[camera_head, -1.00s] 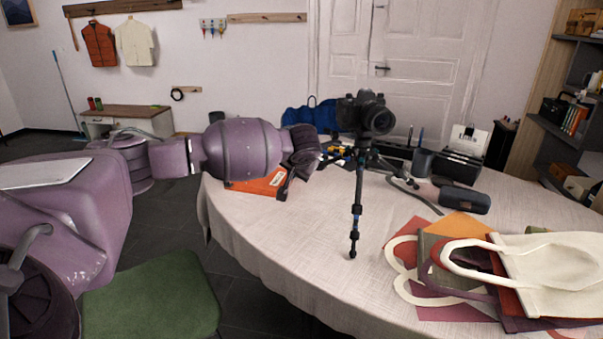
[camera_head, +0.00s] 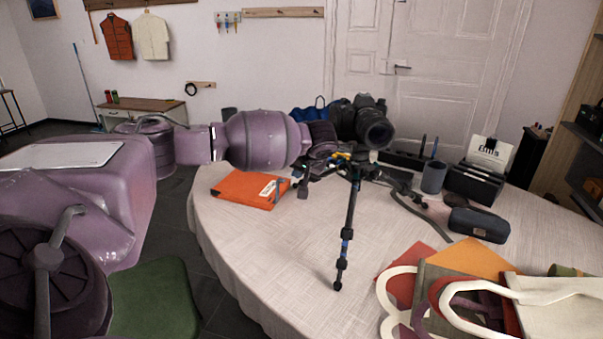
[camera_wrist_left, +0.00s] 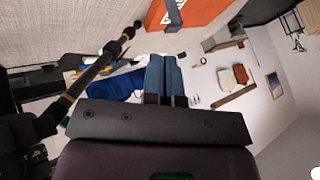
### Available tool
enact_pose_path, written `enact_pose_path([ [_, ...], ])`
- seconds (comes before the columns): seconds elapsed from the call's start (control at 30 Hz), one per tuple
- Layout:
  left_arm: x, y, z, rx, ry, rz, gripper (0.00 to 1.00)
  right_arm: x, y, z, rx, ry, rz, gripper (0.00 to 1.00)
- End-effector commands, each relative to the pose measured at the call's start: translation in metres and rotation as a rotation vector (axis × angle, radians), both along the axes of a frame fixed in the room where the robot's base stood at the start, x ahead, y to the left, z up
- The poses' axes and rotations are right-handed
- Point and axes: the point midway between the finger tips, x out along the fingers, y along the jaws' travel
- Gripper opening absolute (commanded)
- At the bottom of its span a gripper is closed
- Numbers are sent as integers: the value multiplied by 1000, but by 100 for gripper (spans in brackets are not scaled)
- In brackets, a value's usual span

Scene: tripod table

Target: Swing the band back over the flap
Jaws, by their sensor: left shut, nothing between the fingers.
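An orange folder (camera_head: 245,190) with a white label lies on the table's left part. A dark band (camera_head: 281,188) shows near its right end. In the left wrist view the orange folder (camera_wrist_left: 200,10) is at the top edge, and the grey-blue band (camera_wrist_left: 174,13) crosses it and reaches its edge. I cannot tell the flap apart from the cover. My left gripper (camera_head: 303,190) is just right of the folder, its dark fingers small and partly hidden. In the left wrist view its fingers (camera_wrist_left: 164,60) are closed together and empty, apart from the band. My right gripper is out of view.
A tripod (camera_head: 348,225) with a black camera (camera_head: 365,122) stands close to the right of my left gripper. A pen cup (camera_head: 433,177), a dark case (camera_head: 478,224) and cloth bags (camera_head: 545,310) are farther right. The tablecloth (camera_head: 255,250) in front of the folder is clear.

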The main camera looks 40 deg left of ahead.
Motion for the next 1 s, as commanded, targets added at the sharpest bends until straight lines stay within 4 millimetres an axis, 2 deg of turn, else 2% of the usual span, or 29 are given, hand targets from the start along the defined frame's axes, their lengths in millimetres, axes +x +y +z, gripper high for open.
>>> enact_pose_path([
  [0.03,1,5,-14,2,11,3,0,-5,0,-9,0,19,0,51],
  [0.1,3,13,-24,1,12,3,0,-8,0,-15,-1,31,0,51],
  [0.4,10,40,-59,1,10,1,0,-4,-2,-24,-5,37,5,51],
  [0.63,13,49,-67,1,5,0,0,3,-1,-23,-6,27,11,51],
  [1.0,13,50,-66,0,2,0,0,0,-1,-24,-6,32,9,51],
])
